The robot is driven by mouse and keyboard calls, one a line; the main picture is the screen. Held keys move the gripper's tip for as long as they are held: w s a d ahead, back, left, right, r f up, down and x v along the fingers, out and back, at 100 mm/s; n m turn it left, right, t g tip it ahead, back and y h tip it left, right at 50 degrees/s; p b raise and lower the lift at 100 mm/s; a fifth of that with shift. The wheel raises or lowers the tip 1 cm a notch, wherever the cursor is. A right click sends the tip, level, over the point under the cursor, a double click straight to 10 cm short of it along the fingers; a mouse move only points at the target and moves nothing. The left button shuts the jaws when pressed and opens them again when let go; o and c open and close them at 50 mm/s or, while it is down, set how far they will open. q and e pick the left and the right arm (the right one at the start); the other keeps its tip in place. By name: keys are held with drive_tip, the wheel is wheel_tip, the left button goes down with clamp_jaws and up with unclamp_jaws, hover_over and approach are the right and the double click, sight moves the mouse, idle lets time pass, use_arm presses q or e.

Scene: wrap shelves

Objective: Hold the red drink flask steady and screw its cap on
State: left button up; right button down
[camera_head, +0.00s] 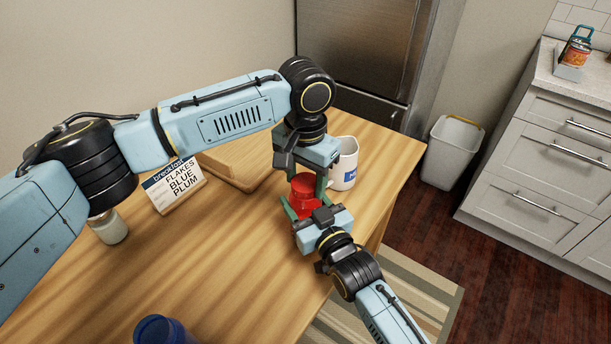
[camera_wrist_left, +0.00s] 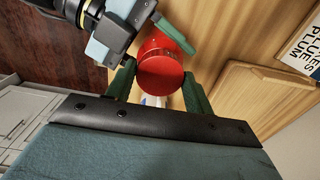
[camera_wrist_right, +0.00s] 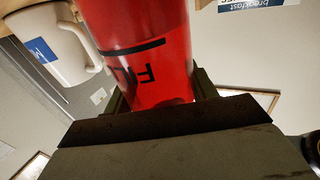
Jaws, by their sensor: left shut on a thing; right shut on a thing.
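The red drink flask (camera_head: 305,190) stands upright on the wooden table near its right edge. Its red body with dark lettering also fills the right wrist view (camera_wrist_right: 145,50). My right gripper (camera_head: 303,212) is shut on the flask body from the front side. My left gripper (camera_head: 307,180) reaches down from above, shut around the red cap (camera_wrist_left: 160,72) at the flask's top. The left wrist view shows the cap's round red top between the green fingers. The seam between cap and flask is hidden, so I cannot tell how far it is screwed.
A white mug (camera_head: 346,165) stands close behind the flask. A pale jar (camera_head: 111,229) stands under my left arm. A blue container (camera_head: 160,331) is at the front. The table's middle is clear.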

use_arm(q)
drive_tip(key=o, duration=1.1)
wheel_tip(320, 180, up, 12)
drive_tip(key=shift+r, duration=0.1)
use_arm(e)
drive_tip(key=shift+c, duration=2)
unclamp_jaws()
use_arm(q)
drive_tip(key=shift+r+p, duration=0.95)
drive_tip(key=shift+p, duration=0.05)
use_arm(e)
drive_tip(key=v, duration=1.3)
drive_tip(key=shift+s, duration=0.2)
